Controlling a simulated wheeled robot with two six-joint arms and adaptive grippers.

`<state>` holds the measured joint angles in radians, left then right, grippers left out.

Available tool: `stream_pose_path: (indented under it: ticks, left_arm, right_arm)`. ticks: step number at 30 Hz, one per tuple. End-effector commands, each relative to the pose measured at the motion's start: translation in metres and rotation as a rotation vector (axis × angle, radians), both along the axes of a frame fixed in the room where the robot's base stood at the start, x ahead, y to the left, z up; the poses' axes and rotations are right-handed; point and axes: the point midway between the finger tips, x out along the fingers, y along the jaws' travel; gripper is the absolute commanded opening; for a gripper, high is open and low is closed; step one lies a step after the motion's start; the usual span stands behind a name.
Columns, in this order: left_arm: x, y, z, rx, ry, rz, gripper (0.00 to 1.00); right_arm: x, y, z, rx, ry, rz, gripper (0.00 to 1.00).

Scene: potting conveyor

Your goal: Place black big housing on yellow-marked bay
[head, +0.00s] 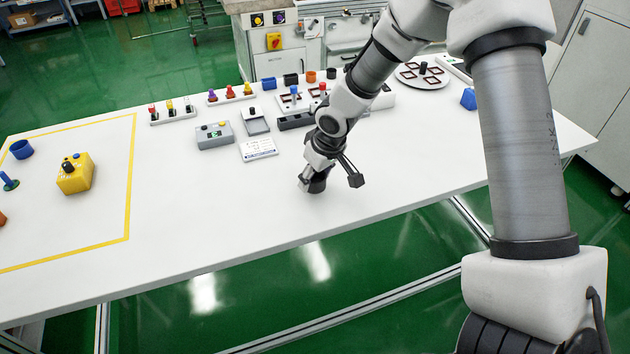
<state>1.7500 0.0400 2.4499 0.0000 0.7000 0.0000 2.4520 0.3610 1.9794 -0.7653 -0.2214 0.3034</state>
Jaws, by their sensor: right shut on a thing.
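The yellow-marked bay (130,190) is a yellow tape outline on the left of the white table. My right gripper (314,186) points down low over the middle of the table, near the front edge and well right of the bay. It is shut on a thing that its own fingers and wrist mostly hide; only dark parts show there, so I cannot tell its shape. A black housing (290,79) stands in the back row, and a smaller black round one (332,74) stands to its right. I cannot tell which is the big one. My left gripper is not in view.
In the bay are a yellow box (75,174), a blue cup (21,149) and a blue-green peg (9,181). A grey button box (214,135), a white card (258,148) and racks stand along the back. The table between bay and gripper is clear.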

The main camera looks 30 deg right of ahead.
Motion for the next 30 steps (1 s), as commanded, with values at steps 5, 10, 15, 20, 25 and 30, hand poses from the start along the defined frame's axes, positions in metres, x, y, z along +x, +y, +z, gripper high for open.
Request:
stream_pose_path:
  ticks: [5, 10, 15, 20, 25, 30]
  left_arm:
    - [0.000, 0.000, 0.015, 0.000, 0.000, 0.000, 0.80]
    - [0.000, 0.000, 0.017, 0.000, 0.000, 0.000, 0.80]
    - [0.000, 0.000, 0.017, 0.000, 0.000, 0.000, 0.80]
    - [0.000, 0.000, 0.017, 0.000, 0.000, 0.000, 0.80]
    - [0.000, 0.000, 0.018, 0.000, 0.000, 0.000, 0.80]
    - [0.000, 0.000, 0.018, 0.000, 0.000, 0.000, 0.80]
  right_arm:
    - [0.002, 0.000, 0.065, 0.000, -0.009, -0.002, 0.30]
    - [0.002, 0.000, 0.135, 0.000, -0.010, -0.001, 0.30]
    - [0.002, 0.000, 0.198, -0.001, -0.009, -0.001, 0.30]
    - [0.001, 0.000, 0.237, -0.001, -0.004, 0.001, 0.30]
    - [0.001, 0.000, 0.253, 0.000, -0.002, 0.000, 0.30]
    - [0.000, 0.000, 0.255, 0.000, -0.001, 0.000, 0.30]
